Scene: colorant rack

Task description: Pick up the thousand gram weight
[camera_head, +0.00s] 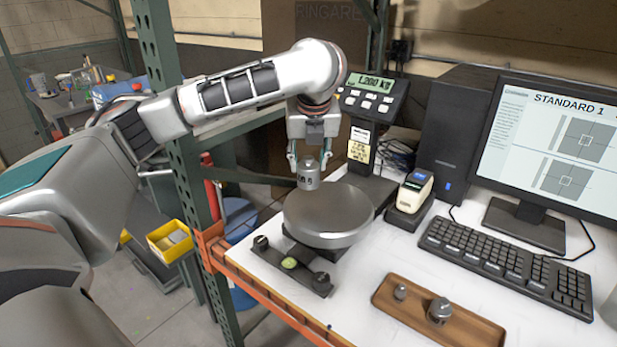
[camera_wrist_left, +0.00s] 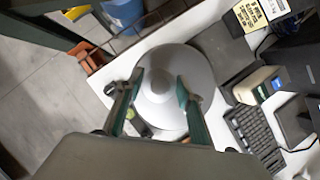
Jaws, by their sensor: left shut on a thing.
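My left gripper (camera_head: 308,163) reaches in from the upper left, pointing down, and is shut on a grey metal weight (camera_head: 308,179) with dark markings too small to read for sure. The weight is upright at the far part of the round steel scale pan (camera_head: 325,222). I cannot tell whether its base touches the pan. In the left wrist view, the two green fingers (camera_wrist_left: 157,90) flank the weight (camera_wrist_left: 158,76), seen from above against the pan (camera_wrist_left: 168,58). My right gripper is not in view.
A wooden tray (camera_head: 385,310) holds a small weight (camera_head: 400,292) and a larger one (camera_head: 440,310). The scale display (camera_head: 372,84) stands behind the pan. A label printer (camera_head: 412,190), keyboard (camera_head: 505,262) and monitor (camera_head: 555,140) are right. A green rack post (camera_head: 165,100) stands beside my left arm.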

